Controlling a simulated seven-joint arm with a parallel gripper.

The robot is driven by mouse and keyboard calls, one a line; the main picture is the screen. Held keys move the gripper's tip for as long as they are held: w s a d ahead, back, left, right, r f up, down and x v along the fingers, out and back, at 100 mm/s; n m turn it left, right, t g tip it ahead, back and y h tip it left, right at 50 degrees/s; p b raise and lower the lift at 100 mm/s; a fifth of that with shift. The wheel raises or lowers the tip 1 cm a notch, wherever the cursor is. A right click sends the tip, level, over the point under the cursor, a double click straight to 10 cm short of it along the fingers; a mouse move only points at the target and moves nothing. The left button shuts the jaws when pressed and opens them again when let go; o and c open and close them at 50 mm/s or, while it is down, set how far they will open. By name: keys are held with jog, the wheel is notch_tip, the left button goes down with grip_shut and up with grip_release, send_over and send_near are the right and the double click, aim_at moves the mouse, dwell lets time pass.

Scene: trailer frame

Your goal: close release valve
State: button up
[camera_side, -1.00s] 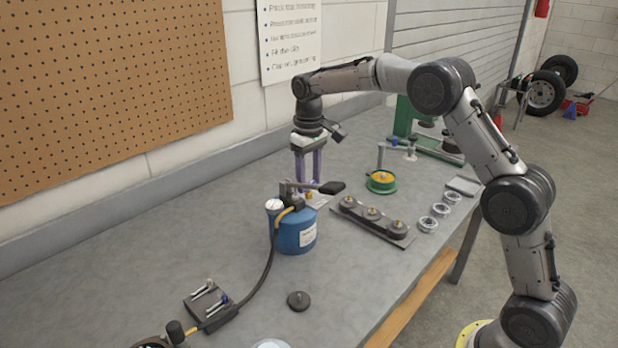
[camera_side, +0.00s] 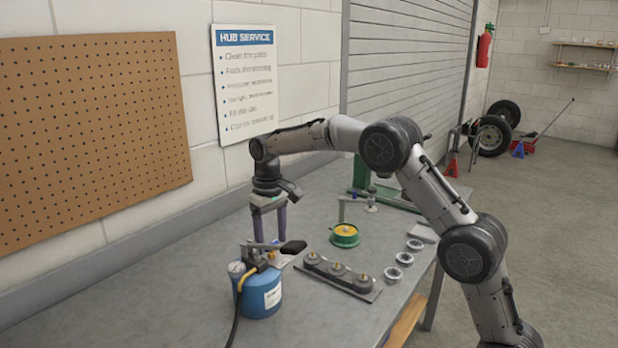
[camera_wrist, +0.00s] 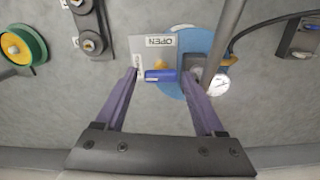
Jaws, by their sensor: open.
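The blue tank (camera_side: 262,296) with a white gauge (camera_side: 236,268) and a black-gripped pump lever (camera_side: 292,247) stands upright on the bench. In the wrist view, a short blue handle (camera_wrist: 160,75), seemingly the release valve's, lies crosswise beside the blue tank (camera_wrist: 196,48). A plate marked OPEN (camera_wrist: 157,42) is behind it. My gripper (camera_side: 268,232) is just behind the tank, fingers pointing down. In the wrist view my gripper (camera_wrist: 160,80) is open, its purple fingers on either side of the blue handle. I cannot tell whether they touch it. The pump hides the valve in the side view.
A rack of dark knobbed parts (camera_side: 340,272), a green-rimmed yellow spool (camera_side: 344,235) and several metal rings (camera_side: 404,259) lie to the right. A hose (camera_side: 236,318) runs from the tank toward the front.

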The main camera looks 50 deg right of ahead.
jog(key=m, duration=0.4)
jog(key=shift+a, duration=0.15)
jog(key=m, duration=0.4)
jog(key=shift+w, duration=0.15)
jog(key=m, duration=0.4)
jog(key=shift+m, duration=0.3)
jog(key=m, duration=0.4)
notch_tip(320, 180, up, 14)
jog(key=s+a+r+n+t, duration=0.1)
jog(key=s+r, duration=0.4)
jog(key=s, duration=0.4)
jog(key=s+a+r+n+t, duration=0.2)
jog(key=s+r, duration=0.4)
jog(key=s, duration=0.3)
jog(key=shift+r, duration=0.3)
jog(key=shift+a, duration=0.1)
